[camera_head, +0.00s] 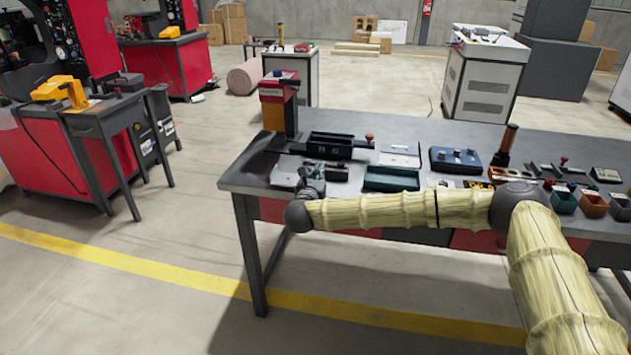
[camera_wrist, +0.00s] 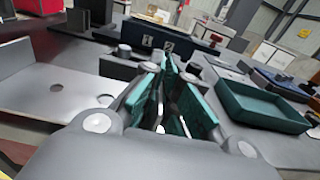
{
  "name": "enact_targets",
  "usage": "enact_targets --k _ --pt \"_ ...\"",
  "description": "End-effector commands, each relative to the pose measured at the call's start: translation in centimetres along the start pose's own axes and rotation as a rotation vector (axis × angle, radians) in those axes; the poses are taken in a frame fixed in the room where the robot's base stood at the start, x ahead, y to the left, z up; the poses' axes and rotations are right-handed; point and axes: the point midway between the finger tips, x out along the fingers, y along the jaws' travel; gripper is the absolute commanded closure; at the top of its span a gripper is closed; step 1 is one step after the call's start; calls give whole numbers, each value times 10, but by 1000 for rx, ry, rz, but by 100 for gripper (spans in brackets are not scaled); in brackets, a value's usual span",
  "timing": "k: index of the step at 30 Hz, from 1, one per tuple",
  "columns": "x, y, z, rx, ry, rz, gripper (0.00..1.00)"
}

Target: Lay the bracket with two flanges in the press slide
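A light grey sheet-metal bracket (camera_wrist: 83,92) lies at the left of the wrist view. It has a round hole and a raised flange at its left; a second upright face shows towards its right. In the head view it appears as a pale plate (camera_head: 284,181) at the table's front left. My gripper (camera_head: 316,170) is just right of it. In the wrist view my gripper's teal-padded fingers (camera_wrist: 172,85) stand close together; whether anything thin is between them is unclear. The red press (camera_head: 280,95) stands at the table's left, with a dark slide-like part (camera_head: 332,143) beside it.
A teal tray (camera_head: 392,179) lies right of my gripper and also shows in the wrist view (camera_wrist: 262,108). Behind are a pale plate (camera_head: 400,156) and a blue box (camera_head: 455,160). Small bins (camera_head: 594,206) stand at the right. The table's front edge is close to my gripper.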

Motion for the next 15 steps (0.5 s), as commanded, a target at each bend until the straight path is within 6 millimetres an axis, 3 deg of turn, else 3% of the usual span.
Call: enact_targets --k 2,5,15 --pt "0 0 13 3 -4 1 100" --pt "-13 -12 13 0 -1 0 100" --pt "-71 -65 17 1 -1 2 100"
